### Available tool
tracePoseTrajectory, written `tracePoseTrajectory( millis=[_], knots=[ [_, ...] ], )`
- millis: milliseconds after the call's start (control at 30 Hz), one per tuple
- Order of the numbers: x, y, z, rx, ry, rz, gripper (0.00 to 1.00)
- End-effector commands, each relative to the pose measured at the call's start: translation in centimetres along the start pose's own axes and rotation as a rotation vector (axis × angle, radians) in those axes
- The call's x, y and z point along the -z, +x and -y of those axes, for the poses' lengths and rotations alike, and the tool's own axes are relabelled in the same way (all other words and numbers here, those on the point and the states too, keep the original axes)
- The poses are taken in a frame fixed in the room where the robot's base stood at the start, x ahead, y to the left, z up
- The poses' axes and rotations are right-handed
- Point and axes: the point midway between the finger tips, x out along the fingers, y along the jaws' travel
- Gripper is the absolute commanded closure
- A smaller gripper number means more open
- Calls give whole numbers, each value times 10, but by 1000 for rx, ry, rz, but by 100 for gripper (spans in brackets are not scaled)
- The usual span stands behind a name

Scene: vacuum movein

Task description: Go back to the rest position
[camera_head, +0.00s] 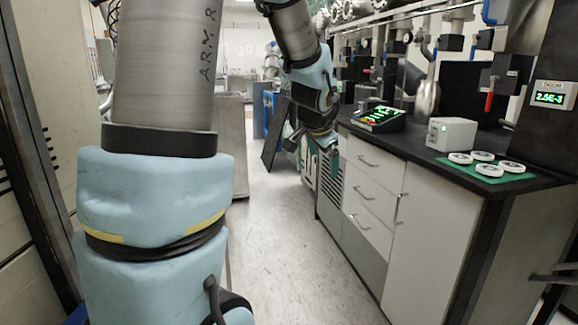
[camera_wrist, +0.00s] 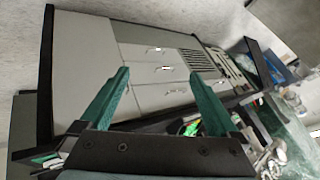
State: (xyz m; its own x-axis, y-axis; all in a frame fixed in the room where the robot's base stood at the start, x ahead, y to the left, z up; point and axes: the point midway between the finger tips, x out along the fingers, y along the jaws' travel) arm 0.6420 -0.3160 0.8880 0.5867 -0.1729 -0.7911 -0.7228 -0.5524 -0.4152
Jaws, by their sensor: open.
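My gripper (camera_head: 322,165) hangs over the aisle beside the drawer front of the bench, at the end of my blue-covered arm. In the wrist view my gripper (camera_wrist: 158,77) shows two green fingers spread wide apart with nothing between them. The bench cabinet (camera_wrist: 85,70) fills the wrist view behind the fingers, tilted, with its drawers and vent slats. My fingers look apart from the cabinet, though the exact gap is hard to tell.
The aisle floor (camera_head: 285,255) is clear. A tall cabinet (camera_head: 42,130) stands at left.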

Motion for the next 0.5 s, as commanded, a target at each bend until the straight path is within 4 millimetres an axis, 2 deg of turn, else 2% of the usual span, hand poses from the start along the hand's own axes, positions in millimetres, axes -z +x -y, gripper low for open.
tracePoseTrajectory(
  millis=[33,100,200,300,500],
  knots=[
    [-40,-1,-3,-20,-115,71,4],
    [-84,-5,-13,-46,-264,158,4],
    [-135,-14,-30,-74,-450,266,4],
    [-177,-24,-49,-96,-614,359,4],
    [-243,-50,-93,-127,-916,532,4]
  ],
)
